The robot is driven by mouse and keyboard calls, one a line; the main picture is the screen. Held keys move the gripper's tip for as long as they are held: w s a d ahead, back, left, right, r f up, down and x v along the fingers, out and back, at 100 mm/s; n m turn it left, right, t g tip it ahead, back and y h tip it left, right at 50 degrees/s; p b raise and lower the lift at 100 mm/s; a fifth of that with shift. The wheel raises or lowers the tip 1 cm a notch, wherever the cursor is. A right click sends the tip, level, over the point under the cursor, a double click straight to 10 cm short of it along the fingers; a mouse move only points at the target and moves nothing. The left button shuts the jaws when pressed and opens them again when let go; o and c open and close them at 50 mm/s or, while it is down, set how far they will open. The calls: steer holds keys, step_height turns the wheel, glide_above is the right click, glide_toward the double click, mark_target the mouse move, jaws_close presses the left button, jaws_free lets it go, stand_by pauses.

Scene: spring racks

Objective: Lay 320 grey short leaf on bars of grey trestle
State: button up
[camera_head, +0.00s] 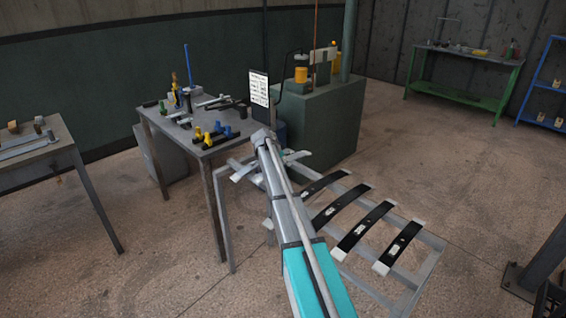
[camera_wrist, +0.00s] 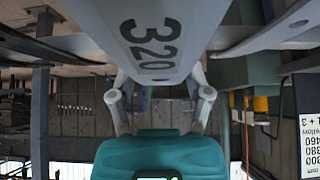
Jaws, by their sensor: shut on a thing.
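The grey short leaf shows close up in the wrist view (camera_wrist: 180,62), with 320 printed on its pale face. My gripper (camera_wrist: 160,92) is shut on it, one finger on each side. In the head view the gripper (camera_head: 283,157) is at the far end of my arm, and the leaf (camera_head: 243,173) shows as a pale strip there, partly hidden by the arm. The grey trestle (camera_head: 428,268) stands on the floor below and to the right, with several black leaves lying across its bars. I cannot tell whether the held leaf touches the bars.
A grey table (camera_head: 150,122) with tools and coloured clamps stands behind and left of the trestle. A dark green cabinet (camera_head: 330,115) and a sign (camera_head: 259,88) stand behind it. Another table (camera_head: 50,150) is at far left. The floor to the right is mostly clear.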

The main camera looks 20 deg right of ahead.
steer(key=shift+f+b, duration=1.95)
steer(key=shift+f, duration=0.25)
steer(key=o, duration=1.3)
steer(key=shift+r, duration=0.1)
step_height(320, 180, up, 9)
steer(key=p, duration=0.9)
steer(key=shift+r, duration=0.2)
